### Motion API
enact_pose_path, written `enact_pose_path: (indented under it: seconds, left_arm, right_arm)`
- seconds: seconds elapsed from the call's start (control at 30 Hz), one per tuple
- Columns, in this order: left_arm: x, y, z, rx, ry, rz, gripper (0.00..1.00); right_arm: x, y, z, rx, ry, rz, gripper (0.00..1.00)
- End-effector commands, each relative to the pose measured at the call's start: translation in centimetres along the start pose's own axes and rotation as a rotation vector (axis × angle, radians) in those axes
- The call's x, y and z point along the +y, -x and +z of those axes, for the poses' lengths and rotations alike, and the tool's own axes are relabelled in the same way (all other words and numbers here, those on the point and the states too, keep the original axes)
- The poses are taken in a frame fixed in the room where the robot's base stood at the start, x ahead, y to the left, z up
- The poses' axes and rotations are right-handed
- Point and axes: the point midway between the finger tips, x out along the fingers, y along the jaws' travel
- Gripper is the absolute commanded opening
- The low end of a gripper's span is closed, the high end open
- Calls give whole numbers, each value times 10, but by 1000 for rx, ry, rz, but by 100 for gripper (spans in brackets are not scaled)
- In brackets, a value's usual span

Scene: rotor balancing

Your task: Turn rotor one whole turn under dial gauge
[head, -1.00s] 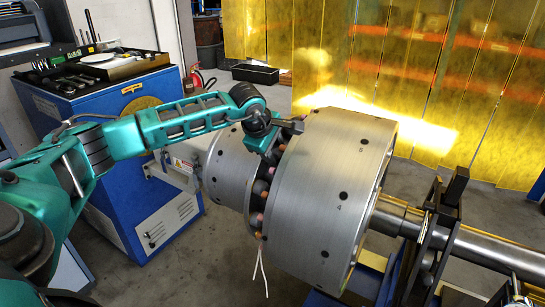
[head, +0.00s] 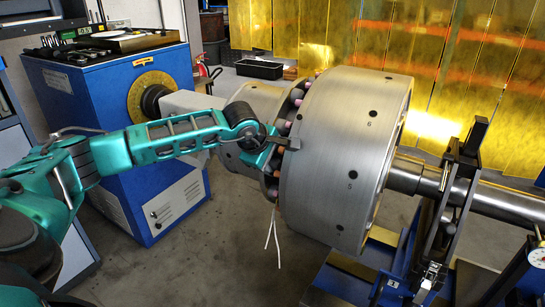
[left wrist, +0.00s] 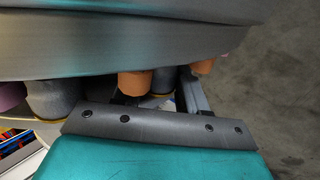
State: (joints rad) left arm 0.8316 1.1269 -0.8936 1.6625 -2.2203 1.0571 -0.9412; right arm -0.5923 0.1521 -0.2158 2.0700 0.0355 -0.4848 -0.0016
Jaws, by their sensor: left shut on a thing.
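The rotor (head: 335,170) is a large silver drum with numbered dark holes, lying on a horizontal shaft; holes marked 5 and 6 face me. Orange, pink and grey pegs (head: 297,97) ring its left end; some also show in the left wrist view (left wrist: 135,84). My left gripper (head: 283,142) is at this peg ring, on the near side of the rotor, shut on part of it. The exact grip is hidden. The dial gauge (head: 537,258) has a white face and is cut by the right edge. My right gripper is out of view.
A blue machine cabinet (head: 105,120) with a yellow graduated ring (head: 155,84) stands at the left, with a tool tray on top. A black support stand (head: 447,205) carries the shaft at the right. Two thin white strands (head: 273,240) hang below the pegs. Yellow curtains hang behind.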

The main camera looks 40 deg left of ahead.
Motion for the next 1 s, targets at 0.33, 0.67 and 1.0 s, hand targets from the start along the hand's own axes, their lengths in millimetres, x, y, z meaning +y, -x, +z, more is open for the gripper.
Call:
enact_pose_path:
  seconds: [0.33, 0.67, 1.0]
  left_arm:
    - [12, 4, -3, 0, 4, 43, 0]
    - [9, 2, -2, 0, 4, 36, 51]
    - [7, 2, -1, -2, 3, 31, 67]
  right_arm:
    - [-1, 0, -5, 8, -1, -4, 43]
    - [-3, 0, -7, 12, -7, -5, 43]
    - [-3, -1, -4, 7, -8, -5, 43]
